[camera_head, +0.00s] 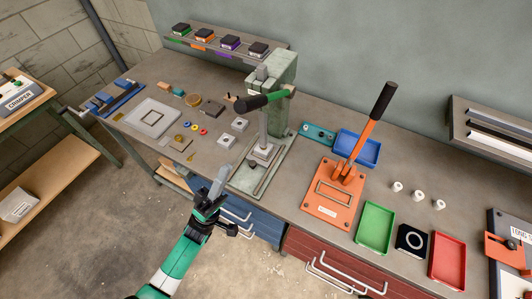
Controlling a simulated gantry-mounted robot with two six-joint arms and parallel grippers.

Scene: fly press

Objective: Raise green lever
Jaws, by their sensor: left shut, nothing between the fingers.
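The green fly press (283,88) stands on the workbench near the picture's middle, upright on its base. Its lever has a thick black grip pointing left and a short green part (284,92) beside the press head. The lever (262,100) lies roughly level, slightly lower at its left end. My left gripper (220,178) comes up from the bottom left. It is shut and empty, in front of the press and below the lever, apart from it. My right gripper is not in view.
An orange press (330,203) with a tall black-tipped handle stands to the right. Near it are a blue tray (358,148), a green tray (375,228), a red tray (447,258) and white cylinders. Small parts and a grey plate (152,119) lie left. Drawers are below.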

